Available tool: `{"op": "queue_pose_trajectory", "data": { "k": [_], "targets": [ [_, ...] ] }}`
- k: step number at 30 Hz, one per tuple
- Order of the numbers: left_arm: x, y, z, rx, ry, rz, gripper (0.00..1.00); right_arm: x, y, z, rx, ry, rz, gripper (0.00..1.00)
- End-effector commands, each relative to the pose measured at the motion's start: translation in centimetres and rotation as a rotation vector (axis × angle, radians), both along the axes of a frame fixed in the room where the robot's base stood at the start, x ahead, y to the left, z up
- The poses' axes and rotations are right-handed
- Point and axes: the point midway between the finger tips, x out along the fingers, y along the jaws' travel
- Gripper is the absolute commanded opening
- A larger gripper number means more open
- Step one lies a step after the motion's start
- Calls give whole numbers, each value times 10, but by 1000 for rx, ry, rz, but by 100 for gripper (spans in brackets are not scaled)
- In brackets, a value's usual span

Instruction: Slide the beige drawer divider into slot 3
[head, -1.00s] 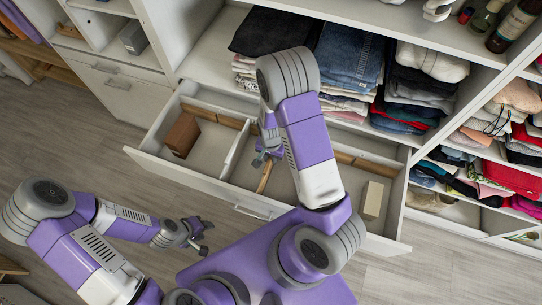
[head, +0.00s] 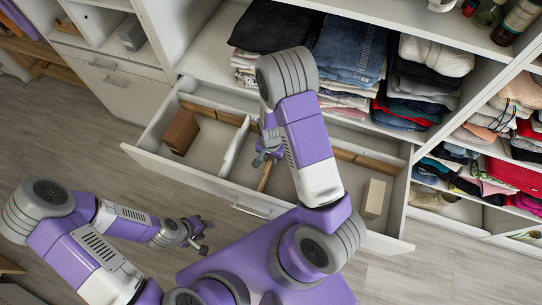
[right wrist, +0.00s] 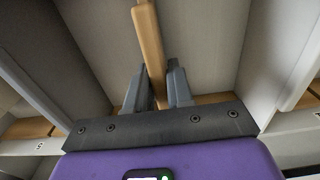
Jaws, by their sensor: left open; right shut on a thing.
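The beige drawer divider (head: 265,178) is a thin wooden strip seen nearly edge-on inside the open white drawer. It also shows in the right wrist view (right wrist: 150,38), between the two fingers. My right gripper (head: 266,158) is shut on it, over the drawer's middle; the right arm partly hides this area. The drawer (head: 190,181) has a white partition (head: 238,146) left of the held divider. A small label, apparently a 5, shows in the right wrist view (right wrist: 39,146); slot 3's label cannot be made out. My left gripper (head: 192,232) is open and empty, outside the drawer front.
A brown wooden block (head: 181,132) stands in the drawer's left part, and a pale beige block (head: 374,198) in its right part. Folded jeans (head: 350,55) and other clothes fill the shelf above. Bottles (head: 488,14) stand at the upper right.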

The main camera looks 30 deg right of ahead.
Motion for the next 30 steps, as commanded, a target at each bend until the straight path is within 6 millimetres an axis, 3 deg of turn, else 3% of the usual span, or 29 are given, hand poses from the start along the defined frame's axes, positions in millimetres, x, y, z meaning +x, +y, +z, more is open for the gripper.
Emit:
{"op": "queue_pose_trajectory", "data": {
  "k": [1, 6, 17, 24, 30],
  "targets": [
    [0, 0, 0, 0, 0, 0, 43, 0, 0, 0, 1, -1, 0, 26],
    [0, 0, 0, 0, 0, 0, 43, 0, 0, 0, 0, 0, 0, 51],
    [0, 0, 3, 0, 0, 0, 43, 0, 0, 7, 0, -1, 1, 51],
    [0, 0, 21, 0, 0, 0, 43, 1, 1, 49, 0, -4, 1, 51],
    [0, 0, 29, 0, 0, 0, 43, 0, 1, 72, 0, -1, 2, 51]
  ]
}}
